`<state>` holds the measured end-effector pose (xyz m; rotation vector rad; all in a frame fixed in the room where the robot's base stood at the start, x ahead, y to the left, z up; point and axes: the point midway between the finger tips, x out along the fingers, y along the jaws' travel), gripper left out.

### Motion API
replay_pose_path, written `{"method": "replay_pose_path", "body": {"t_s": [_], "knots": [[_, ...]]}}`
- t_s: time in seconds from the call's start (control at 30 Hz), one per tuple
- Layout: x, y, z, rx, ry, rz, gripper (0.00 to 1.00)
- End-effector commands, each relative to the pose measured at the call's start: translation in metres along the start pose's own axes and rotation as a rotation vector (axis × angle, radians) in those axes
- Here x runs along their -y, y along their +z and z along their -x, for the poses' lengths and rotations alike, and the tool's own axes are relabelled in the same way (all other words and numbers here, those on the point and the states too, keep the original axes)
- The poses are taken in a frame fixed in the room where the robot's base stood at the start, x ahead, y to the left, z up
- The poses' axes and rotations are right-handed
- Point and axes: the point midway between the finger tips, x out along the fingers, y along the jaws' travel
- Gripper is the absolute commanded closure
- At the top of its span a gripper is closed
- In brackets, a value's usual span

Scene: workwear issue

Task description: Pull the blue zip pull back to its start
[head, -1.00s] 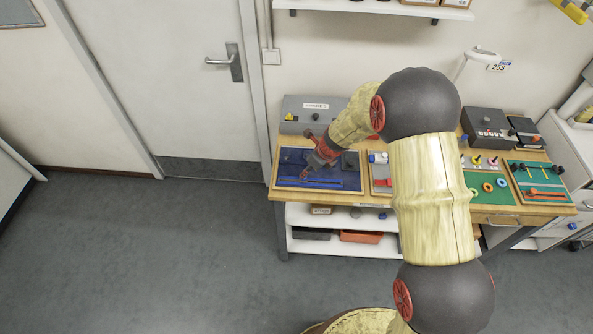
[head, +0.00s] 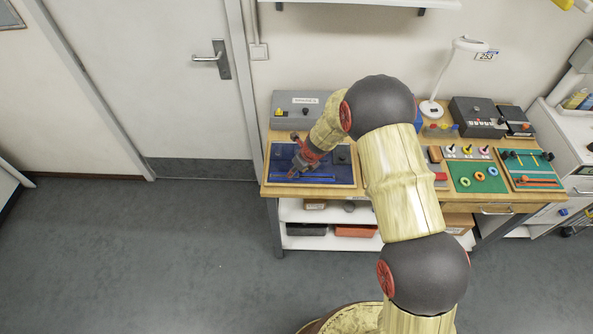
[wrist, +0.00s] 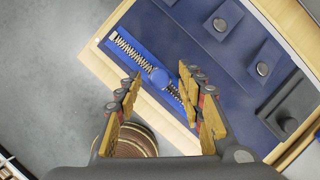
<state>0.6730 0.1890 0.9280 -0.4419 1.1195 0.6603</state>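The blue zip pull (wrist: 159,76) is a small round knob on a blue strip with a silver-toothed zip (wrist: 129,48), partway along it, with teeth showing on both sides. The strip lies along the edge of a dark blue board (wrist: 202,48). My gripper (wrist: 159,78) is open, and the pull appears in the gap between its fingertips, with space on both sides. I cannot tell how far above the pull the tips are. In the head view my gripper (head: 298,168) is over the left part of the blue board (head: 338,171) and hides the pull.
The board has a wooden frame and several raised blocks with metal studs (wrist: 220,24). A dark block with a round knob (wrist: 288,124) stands at its right. A grey box (head: 297,105) sits behind the board. Green boards (head: 477,182) with rings and pegs lie further right on the bench.

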Motion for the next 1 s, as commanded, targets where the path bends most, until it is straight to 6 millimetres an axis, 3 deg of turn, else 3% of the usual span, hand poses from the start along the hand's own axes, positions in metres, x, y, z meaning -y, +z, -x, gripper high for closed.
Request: {"method": "replay_pose_path", "body": {"t_s": [0.13, 0.8, 1.0], "knots": [[-0.0002, -0.0001, 0.0002, 0.0, 0.0, 0.0, 0.63], [-0.0001, -0.0002, 0.0004, 0.0, 0.0, 0.0, 1.0], [-0.0001, -0.0001, 0.0004, 0.0, 0.0, 0.0, 1.0]]}}
